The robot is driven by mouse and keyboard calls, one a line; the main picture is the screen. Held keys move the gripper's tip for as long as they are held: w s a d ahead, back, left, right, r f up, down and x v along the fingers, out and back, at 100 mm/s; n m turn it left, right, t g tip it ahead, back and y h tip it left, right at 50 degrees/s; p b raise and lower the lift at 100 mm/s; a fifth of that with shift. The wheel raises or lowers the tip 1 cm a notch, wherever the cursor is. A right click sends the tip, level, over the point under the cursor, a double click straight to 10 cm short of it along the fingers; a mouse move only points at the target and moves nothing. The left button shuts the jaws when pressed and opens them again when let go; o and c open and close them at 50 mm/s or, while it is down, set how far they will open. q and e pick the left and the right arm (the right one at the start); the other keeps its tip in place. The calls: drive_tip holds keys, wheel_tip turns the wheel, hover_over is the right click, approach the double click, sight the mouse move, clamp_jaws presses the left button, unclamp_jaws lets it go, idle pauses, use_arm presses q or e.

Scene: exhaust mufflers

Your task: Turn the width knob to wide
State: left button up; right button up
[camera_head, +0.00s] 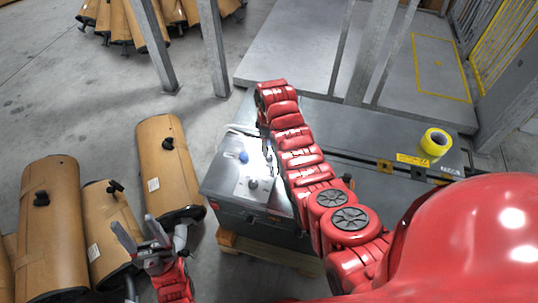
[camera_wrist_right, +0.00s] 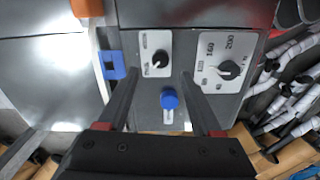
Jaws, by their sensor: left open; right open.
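A grey machine box (camera_head: 225,190) carries the control panel. In the right wrist view a small black knob (camera_wrist_right: 159,59) sits on a white plate, its lettering too small to read surely. A larger black dial (camera_wrist_right: 228,68) on a numbered plate is to its right. A blue-capped lever (camera_wrist_right: 169,98) stands in a slot below them. My right gripper (camera_wrist_right: 158,75) is open above the panel, with its fingers apart on either side of the small knob and lever in this view. Contact cannot be told. My left gripper (camera_head: 133,228) is open and empty, left of the box.
A yellow tape roll (camera_head: 435,142) lies on the grey bench at right. A blue part (camera_wrist_right: 113,65) is fixed left of the small knob. Metal posts (camera_head: 214,50) rise behind the box.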

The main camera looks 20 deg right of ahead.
sight(269, 158)
drive_tip(key=shift+f, duration=3.25)
drive_tip(key=shift+c, duration=0.2)
clamp_jaws()
